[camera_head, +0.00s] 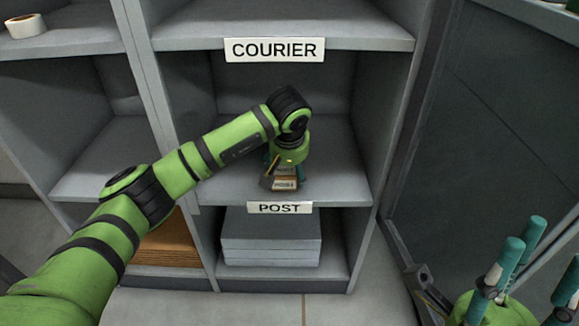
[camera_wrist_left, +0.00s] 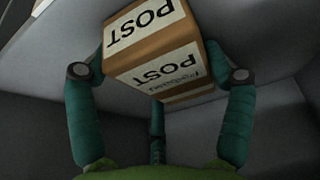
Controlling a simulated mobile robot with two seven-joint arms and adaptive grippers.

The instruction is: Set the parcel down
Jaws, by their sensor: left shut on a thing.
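The parcel (camera_head: 285,184) is a small brown box with white labels reading POST. It is in the shelf compartment between the COURIER sign (camera_head: 274,50) and the POST sign (camera_head: 279,207), near the front edge. My left gripper (camera_head: 283,166) reaches into this compartment from the left and is shut on the parcel. In the left wrist view, the parcel (camera_wrist_left: 155,55) sits between the teal fingers, looking tilted. I cannot tell whether it touches the shelf board (camera_head: 225,190). My right gripper (camera_head: 522,270) is at the lower right, its teal fingers spread and empty.
Grey boxes (camera_head: 270,240) are stacked in the compartment below. Brown flat items (camera_head: 170,245) lie at the lower left. A roll of tape (camera_head: 26,26) is on the upper left shelf. Upright dividers bound the compartment; bare shelf shows on both sides of the parcel.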

